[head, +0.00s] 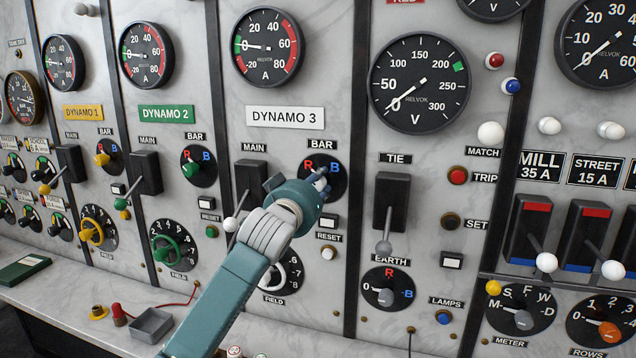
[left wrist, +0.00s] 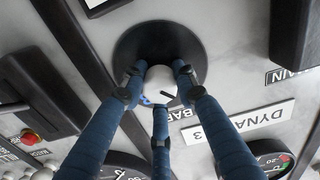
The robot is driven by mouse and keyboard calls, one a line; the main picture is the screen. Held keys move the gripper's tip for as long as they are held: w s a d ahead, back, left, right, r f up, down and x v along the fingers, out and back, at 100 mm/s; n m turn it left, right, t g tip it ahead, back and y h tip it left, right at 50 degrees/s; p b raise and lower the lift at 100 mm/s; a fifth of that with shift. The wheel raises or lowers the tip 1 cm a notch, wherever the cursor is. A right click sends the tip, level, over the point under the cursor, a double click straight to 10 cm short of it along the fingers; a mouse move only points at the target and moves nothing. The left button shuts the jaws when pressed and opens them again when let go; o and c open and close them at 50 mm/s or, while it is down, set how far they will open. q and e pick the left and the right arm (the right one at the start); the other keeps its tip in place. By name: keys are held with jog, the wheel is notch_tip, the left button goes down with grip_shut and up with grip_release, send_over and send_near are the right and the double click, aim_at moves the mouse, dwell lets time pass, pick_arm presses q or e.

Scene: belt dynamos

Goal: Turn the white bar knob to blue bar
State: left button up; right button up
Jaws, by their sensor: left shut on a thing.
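The white bar knob (left wrist: 160,80) is in the middle of the left wrist view, on a round black dial plate (left wrist: 145,45). My left gripper (head: 318,184) is at this dial in the head view. Its three blue fingers are closed around the knob in the left wrist view. A short dark line shows on the knob, with a small blue patch at its lower left. In the head view, my gripper mostly hides the knob. A red R and a blue B show on the BAR dial (head: 338,180). I cannot tell surely which letter the knob points to. My right gripper is out of view.
The white DYNAMO 3 label (head: 285,117) is above the dial. Left of the dial is the MAIN lever (head: 250,178); right is the TIE lever (head: 390,200). A white RESET button (head: 328,253) and the FIELD dial (head: 290,275) lie below, the latter partly behind my arm.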

pick_arm(q)
jog(key=m, duration=0.2)
jog(key=r+m+p, duration=0.1)
jog(key=m, duration=0.1)
jog(key=m+p, duration=0.2)
jog(key=m, duration=0.2)
jog(key=shift+r+m, duration=0.15)
jog(key=shift+m, duration=0.15)
jog(key=m+p, duration=0.2)
jog(key=m, duration=0.2)
jog(key=shift+m, duration=0.3)
jog(key=shift+s+d+f+m+p, duration=0.15)
jog(key=shift+m+p, duration=0.25)
jog(key=shift+m, duration=0.6)
jog(key=shift+w+f+m+p, duration=0.1)
jog(key=shift+m+p, duration=0.3)
jog(key=shift+m, duration=0.6)
jog(key=shift+f, duration=0.1)
jog(key=o, duration=1)
jog(key=shift+o, duration=0.7)
jog(key=shift+s+d+f, duration=0.1)
jog(key=shift+d, duration=0.15)
